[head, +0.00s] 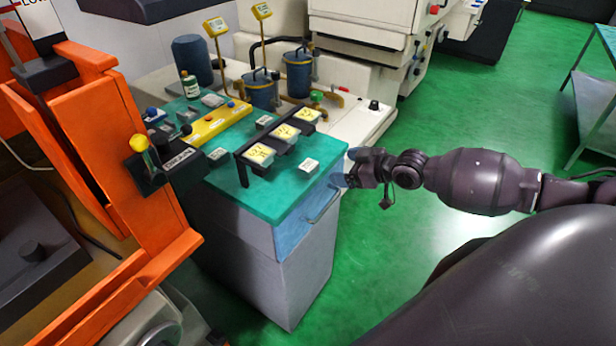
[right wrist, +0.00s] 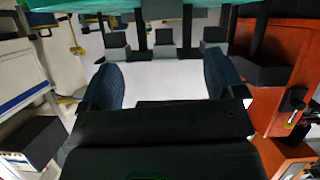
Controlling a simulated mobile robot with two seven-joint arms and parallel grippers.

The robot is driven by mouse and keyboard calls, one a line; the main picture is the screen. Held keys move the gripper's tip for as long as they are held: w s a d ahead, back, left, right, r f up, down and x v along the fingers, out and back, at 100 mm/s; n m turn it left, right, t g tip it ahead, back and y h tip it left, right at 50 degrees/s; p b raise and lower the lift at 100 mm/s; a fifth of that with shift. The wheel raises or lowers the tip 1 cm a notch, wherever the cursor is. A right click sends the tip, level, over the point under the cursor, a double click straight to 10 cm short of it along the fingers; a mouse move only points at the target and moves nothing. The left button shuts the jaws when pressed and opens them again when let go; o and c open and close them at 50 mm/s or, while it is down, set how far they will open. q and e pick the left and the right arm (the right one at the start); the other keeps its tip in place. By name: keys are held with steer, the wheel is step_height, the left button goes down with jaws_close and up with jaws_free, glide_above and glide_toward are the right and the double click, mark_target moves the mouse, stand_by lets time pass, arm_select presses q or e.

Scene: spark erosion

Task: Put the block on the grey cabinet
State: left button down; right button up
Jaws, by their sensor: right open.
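The grey cabinet (head: 265,265) stands in the middle of the head view, with a green top (head: 300,190) and a blue drawer front (head: 300,235). Small grey blocks with white labels (head: 308,167) also lie on the top. I cannot tell which one the task means. My right gripper (head: 350,168) is at the cabinet's right front corner; contact is unclear. In the right wrist view its blue-padded fingers (right wrist: 161,65) are apart with nothing held between them. My left gripper is out of view.
An orange machine frame (head: 125,150) stands close on the left. A yellow strip (head: 215,122), a small bottle (head: 190,87) and blue canisters (head: 298,73) crowd the back. Green floor (head: 460,110) is open at the right, before a bench (head: 592,110).

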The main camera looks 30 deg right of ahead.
mark_target(309, 165)
steer(key=shift+m+t+y, duration=0.3)
steer(key=shift+m, duration=0.3)
steer(key=shift+f+x, duration=0.1)
steer(key=shift+x, duration=2.6)
steer(key=shift+f+x, duration=0.15)
steer(key=shift+x, duration=2.55)
steer(key=shift+s, duration=0.15)
steer(key=shift+r, duration=0.1)
